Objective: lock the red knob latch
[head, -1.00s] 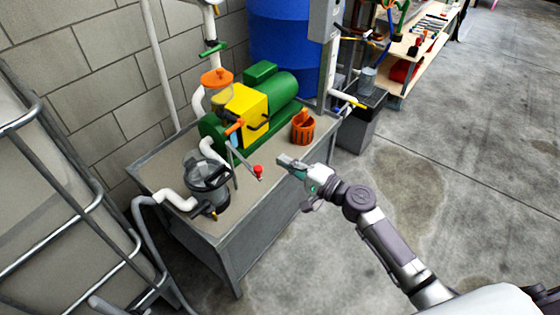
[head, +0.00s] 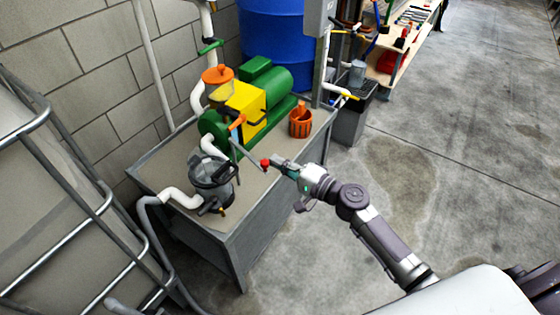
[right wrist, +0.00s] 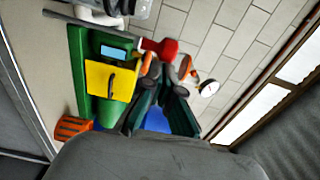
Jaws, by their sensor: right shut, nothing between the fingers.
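The red knob (head: 265,163) sits at the end of a thin grey bar beside the green and yellow pump on the metal table. In the right wrist view the red knob (right wrist: 165,47) is just beyond the fingertips. My right gripper (head: 279,164) is shut and empty, with its tips close to the right side of the knob. I cannot tell whether they touch it. The right gripper also shows in the right wrist view (right wrist: 166,72), its lower part hidden by a grey housing. My left gripper is in neither view.
The green and yellow pump (head: 247,102) stands behind the knob. The table's front edge (head: 262,205) is below my right gripper. Open floor (head: 430,200) lies right.

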